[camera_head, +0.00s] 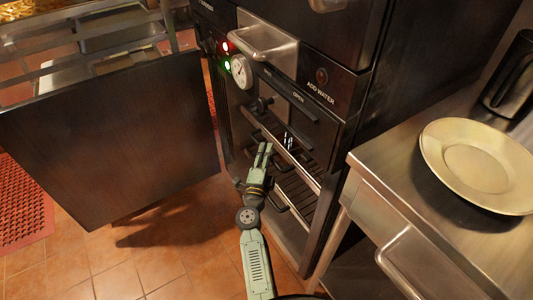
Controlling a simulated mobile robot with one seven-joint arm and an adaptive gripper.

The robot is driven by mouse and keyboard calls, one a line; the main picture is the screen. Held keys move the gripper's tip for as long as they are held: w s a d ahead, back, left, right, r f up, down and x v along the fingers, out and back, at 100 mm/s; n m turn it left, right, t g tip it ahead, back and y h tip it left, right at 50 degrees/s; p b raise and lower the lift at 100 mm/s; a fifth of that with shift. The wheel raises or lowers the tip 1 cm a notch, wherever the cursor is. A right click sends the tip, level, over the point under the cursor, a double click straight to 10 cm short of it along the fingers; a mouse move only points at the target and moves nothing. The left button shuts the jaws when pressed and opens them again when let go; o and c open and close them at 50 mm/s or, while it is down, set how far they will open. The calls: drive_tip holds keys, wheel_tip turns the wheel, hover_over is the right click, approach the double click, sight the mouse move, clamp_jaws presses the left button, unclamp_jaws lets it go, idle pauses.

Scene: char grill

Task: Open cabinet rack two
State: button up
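The tall dark cabinet (345,87) stands in the middle of the head view. Its lower front is an opening with dark wire racks (297,188) inside and a pale metal bar (306,176) across the front. Which rack is number two cannot be told. My gripper (263,154), pale green, is in front of the opening, its two fingers pointing up toward the bar and racks. The fingers look narrowly spaced, with nothing visible between them. Contact with a rack or the bar cannot be told. The arm partly hides the lower racks.
A steel counter (372,165) with a metal plate (478,163) stands close on the right. A large dark panel (115,140) stands on the left. Tiled floor (165,255) lies open between them. The cabinet has a dial (240,71) and a protruding steel handle (263,47).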

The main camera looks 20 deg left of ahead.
clamp_jaws()
idle(0.5)
